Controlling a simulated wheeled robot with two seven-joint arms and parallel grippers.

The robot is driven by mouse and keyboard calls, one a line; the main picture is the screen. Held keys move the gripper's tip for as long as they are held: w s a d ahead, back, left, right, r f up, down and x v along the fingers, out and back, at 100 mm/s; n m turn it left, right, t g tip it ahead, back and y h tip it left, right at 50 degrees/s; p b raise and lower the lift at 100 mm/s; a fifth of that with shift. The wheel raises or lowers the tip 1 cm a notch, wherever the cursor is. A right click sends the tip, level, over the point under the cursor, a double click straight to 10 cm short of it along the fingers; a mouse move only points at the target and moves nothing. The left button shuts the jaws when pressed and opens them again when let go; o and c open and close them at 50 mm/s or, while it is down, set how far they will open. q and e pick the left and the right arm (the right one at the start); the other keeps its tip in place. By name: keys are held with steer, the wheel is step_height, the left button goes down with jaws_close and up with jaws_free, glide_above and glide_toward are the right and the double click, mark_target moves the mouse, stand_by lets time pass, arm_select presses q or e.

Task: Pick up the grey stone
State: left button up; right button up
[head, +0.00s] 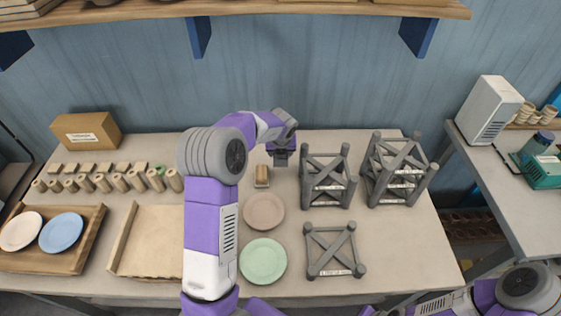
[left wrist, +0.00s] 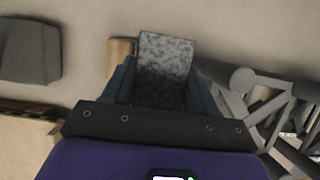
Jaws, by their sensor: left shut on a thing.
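The grey speckled stone (left wrist: 165,62) is a block between the two fingers of my left gripper (left wrist: 160,85) in the left wrist view. The fingers are shut on its sides. In the head view my left gripper (head: 281,153) is over the back middle of the table, and the stone is not clearly told from the dark gripper there. My right arm shows only in part at the bottom right of the head view, and its gripper is not in view.
On the table, a tan block (head: 262,174) is left of my left gripper, with a pink plate (head: 264,211) and green plate (head: 263,261) in front. Grey racks (head: 327,176) stand to the right. A wooden tray (head: 84,258) with plates is far left.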

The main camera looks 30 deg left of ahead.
arm_select(q)
step_height(320, 180, up, 16)
steer(key=p, duration=0.3)
steer(key=shift+f, duration=0.1)
